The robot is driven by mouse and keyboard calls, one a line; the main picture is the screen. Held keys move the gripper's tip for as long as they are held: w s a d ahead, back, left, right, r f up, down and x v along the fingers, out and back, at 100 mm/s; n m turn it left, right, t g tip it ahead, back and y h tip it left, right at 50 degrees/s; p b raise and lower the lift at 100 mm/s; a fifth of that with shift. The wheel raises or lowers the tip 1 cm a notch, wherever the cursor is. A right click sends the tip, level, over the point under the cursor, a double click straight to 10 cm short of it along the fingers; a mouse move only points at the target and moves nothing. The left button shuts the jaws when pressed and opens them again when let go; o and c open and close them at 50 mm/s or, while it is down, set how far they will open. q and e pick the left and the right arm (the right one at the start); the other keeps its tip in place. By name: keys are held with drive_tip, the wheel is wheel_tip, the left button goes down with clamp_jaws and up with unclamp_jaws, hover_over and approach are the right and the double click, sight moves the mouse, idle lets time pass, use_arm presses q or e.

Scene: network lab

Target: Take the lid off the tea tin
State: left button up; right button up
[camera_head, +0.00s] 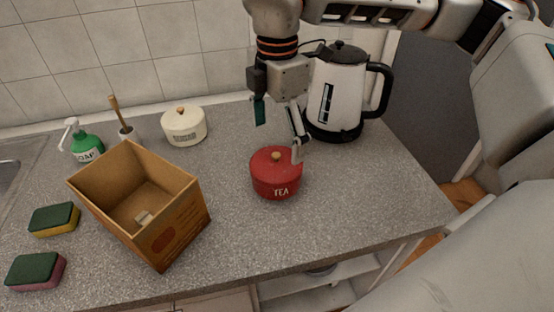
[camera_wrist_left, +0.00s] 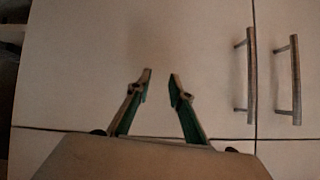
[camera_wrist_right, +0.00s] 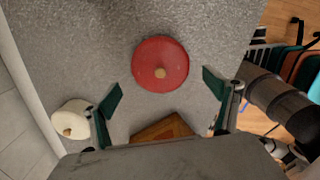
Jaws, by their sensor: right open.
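The red tea tin (camera_head: 276,181) stands upright on the counter, right of the cardboard box, with its red lid (camera_head: 265,163) on top and a wooden knob (camera_head: 276,156) in the lid's middle. In the right wrist view the lid (camera_wrist_right: 155,50) shows from above, beyond and between the fingertips. My right gripper (camera_head: 279,126) is open and empty above the tin; one fingertip overlaps the lid's right side in the head view. It also shows in the right wrist view (camera_wrist_right: 163,83). My left gripper (camera_wrist_left: 160,76) is open and empty, facing pale cabinet doors.
An open cardboard box (camera_head: 180,240) stands left of the tin. A kettle (camera_head: 336,92) stands behind right, a cream lidded tin (camera_head: 184,128) behind left. A soap bottle (camera_head: 88,148) and two sponges (camera_head: 54,220) lie farther left. The counter right of the tin is clear.

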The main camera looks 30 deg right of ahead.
sight(277, 155)
wheel_tip(277, 155, down, 5)
drive_tip(key=shift+a+r, duration=0.1)
drive_tip(key=shift+a, duration=0.05)
drive_tip(key=c, duration=1.5)
drive_tip(key=shift+s, duration=0.2)
drive_tip(key=c, duration=0.3)
